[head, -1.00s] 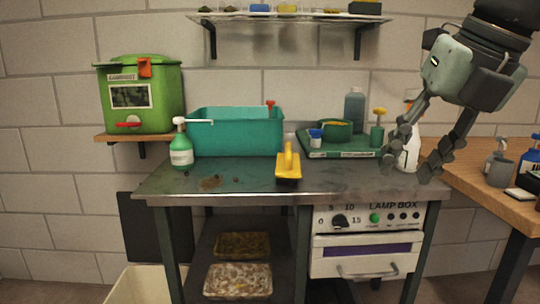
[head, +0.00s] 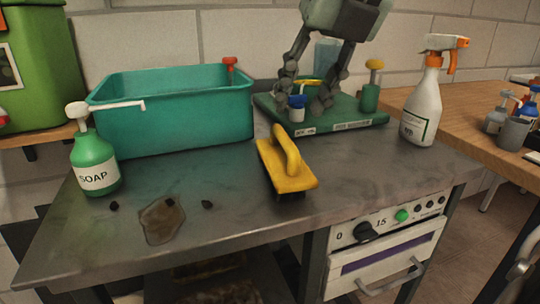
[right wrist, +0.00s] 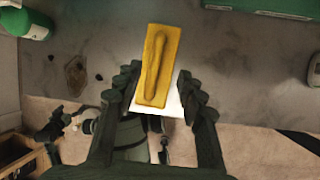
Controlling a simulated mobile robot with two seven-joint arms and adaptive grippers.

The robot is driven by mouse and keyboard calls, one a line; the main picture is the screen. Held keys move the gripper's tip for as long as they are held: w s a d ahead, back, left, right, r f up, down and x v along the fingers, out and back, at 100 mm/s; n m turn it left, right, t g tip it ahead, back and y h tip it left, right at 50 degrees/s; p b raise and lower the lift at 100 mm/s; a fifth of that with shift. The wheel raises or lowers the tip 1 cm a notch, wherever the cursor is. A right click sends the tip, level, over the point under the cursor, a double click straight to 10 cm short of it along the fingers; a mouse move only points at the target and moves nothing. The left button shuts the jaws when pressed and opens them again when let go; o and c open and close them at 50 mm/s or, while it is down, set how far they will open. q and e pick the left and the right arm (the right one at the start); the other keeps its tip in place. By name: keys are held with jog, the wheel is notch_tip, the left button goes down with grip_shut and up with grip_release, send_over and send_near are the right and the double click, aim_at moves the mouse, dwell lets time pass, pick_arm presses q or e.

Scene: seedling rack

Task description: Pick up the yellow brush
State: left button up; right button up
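The yellow brush (head: 286,168) lies on the metal bench top, handle upward and dark bristles underneath. My right gripper (head: 304,99) is open and empty. In the head view it appears above and behind the brush, overlapping the green tray. In the right wrist view the brush (right wrist: 158,62) appears ahead, lined up with the gap between the two spread fingers (right wrist: 157,76), with no visible grip on it. The exact height of the fingers over the brush cannot be told. My left gripper is not in view.
A teal bin (head: 175,120) and a green soap bottle (head: 95,165) stand on the left. A green tray (head: 345,124) with small pots stands behind the brush. A white spray bottle (head: 422,110) is at right. A brown stain (head: 162,220) marks the bench; the bench front is mostly clear.

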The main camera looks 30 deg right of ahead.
aim_at(284, 132)
jog(key=x, duration=0.5)
jog(key=shift+a+f, duration=0.35)
jog(key=shift+a, duration=0.05)
jog(key=shift+w+f, duration=0.3)
jog(key=shift+f, duration=0.15)
grip_shut()
